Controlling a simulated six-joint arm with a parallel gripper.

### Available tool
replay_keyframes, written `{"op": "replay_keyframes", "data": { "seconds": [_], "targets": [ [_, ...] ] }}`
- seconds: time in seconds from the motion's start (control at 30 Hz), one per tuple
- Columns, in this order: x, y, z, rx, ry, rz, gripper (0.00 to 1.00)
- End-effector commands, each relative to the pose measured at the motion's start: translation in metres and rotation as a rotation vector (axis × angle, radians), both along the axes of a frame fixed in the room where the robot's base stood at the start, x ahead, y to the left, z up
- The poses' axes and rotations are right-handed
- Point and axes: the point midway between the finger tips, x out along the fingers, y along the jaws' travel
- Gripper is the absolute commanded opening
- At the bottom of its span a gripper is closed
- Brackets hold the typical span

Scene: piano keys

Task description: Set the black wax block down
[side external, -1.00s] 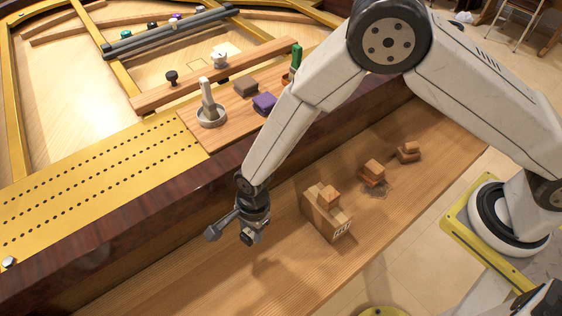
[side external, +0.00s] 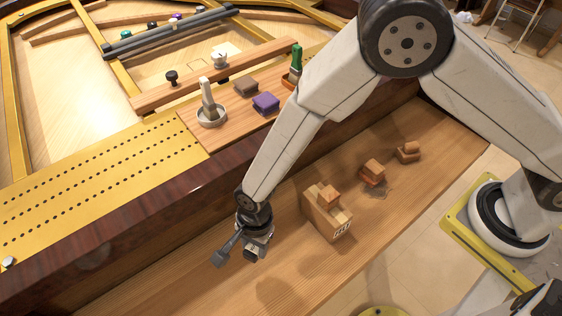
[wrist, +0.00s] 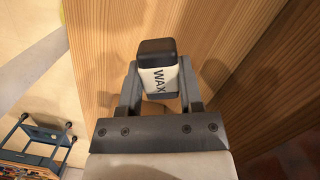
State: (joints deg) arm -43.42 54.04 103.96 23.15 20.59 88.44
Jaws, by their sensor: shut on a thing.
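The black wax block (wrist: 158,48), dark with a white band lettered WAX, sits between my gripper's fingers in the wrist view. My gripper (wrist: 157,82) is shut on it, with one finger on each side. In the side view my gripper (side external: 254,252) points down over the front part of the wooden shelf (side external: 180,275). The block is too small and covered there to make out clearly. A gap between the block and the shelf cannot be judged surely.
A wooden block stack (side external: 328,214) stands just right of my gripper, with smaller stacks (side external: 372,174) and (side external: 408,152) beyond. The dark piano rim (side external: 110,235) rises to the left. A purple block (side external: 266,103) and white dish (side external: 211,118) sit behind it. The shelf front is clear.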

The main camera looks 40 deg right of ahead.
Motion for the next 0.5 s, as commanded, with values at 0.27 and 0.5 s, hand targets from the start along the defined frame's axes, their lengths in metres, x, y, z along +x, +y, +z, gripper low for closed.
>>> {"op": "replay_keyframes", "data": {
  "seconds": [0.27,0.5],
  "targets": [
    [-0.060,0.018,0.017,0.001,0.001,0.281,0.00],
    [-0.079,0.021,0.022,0.001,0.000,0.379,0.00]
  ]
}}
